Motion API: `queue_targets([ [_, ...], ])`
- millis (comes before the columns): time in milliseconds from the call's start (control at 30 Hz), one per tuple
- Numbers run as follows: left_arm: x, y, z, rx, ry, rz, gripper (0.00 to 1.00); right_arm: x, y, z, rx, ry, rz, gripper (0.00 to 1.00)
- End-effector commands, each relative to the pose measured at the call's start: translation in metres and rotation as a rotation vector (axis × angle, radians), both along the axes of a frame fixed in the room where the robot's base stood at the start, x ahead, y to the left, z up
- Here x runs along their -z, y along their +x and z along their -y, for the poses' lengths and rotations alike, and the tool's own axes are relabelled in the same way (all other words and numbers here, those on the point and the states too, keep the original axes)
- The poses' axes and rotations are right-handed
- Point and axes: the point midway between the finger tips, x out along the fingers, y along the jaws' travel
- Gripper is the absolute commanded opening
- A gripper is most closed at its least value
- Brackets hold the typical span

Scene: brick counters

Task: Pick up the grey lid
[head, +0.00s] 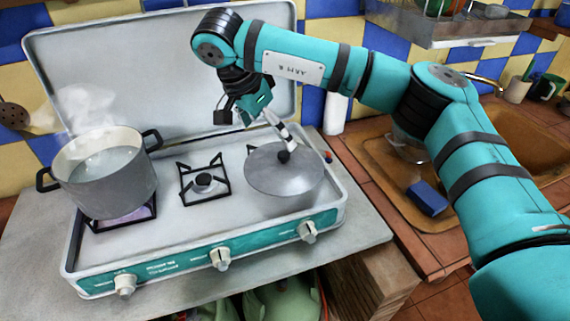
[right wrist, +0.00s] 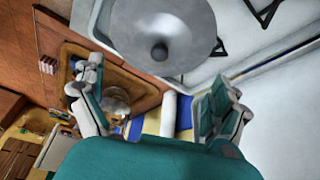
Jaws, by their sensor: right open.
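The grey lid (head: 270,178) is a round metal dome with a black knob (head: 284,156) on top, at the right end of the stove. It appears to cover the right burner, and whatever is under it is hidden. My right gripper (head: 277,134) is close above and behind the knob in the head view. In the right wrist view the lid (right wrist: 135,25) lies at the top, with its knob (right wrist: 160,52) beyond the open fingers (right wrist: 155,97). Nothing is between the fingers. My left gripper is not in view.
A steaming pot (head: 108,180) of liquid stands on the left burner of the white stove (head: 185,232). The middle burner (head: 204,183) is bare. The raised stove cover (head: 150,75) stands behind. At right are a sink (head: 375,160) and a blue sponge (head: 427,198).

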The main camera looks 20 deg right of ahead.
Motion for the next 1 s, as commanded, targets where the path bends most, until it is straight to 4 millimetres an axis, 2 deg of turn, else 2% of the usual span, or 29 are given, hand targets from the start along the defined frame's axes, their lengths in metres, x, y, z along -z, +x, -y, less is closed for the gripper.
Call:
queue_targets([
  [100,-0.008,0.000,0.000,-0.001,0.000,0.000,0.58,0.020,0.003,0.009,-0.001,-0.001,-0.003,1.00],
  [200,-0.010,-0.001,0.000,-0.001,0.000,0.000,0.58,0.031,0.005,0.013,-0.001,0.000,-0.003,1.00],
  [467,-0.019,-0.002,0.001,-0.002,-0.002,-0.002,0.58,0.049,0.008,0.020,0.001,-0.001,-0.004,1.00],
  [700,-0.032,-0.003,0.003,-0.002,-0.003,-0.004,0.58,0.081,0.013,0.031,-0.001,0.000,-0.002,1.00],
  [1000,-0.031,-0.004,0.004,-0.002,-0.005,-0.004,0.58,0.087,0.015,0.033,-0.001,0.000,0.000,1.00],
])
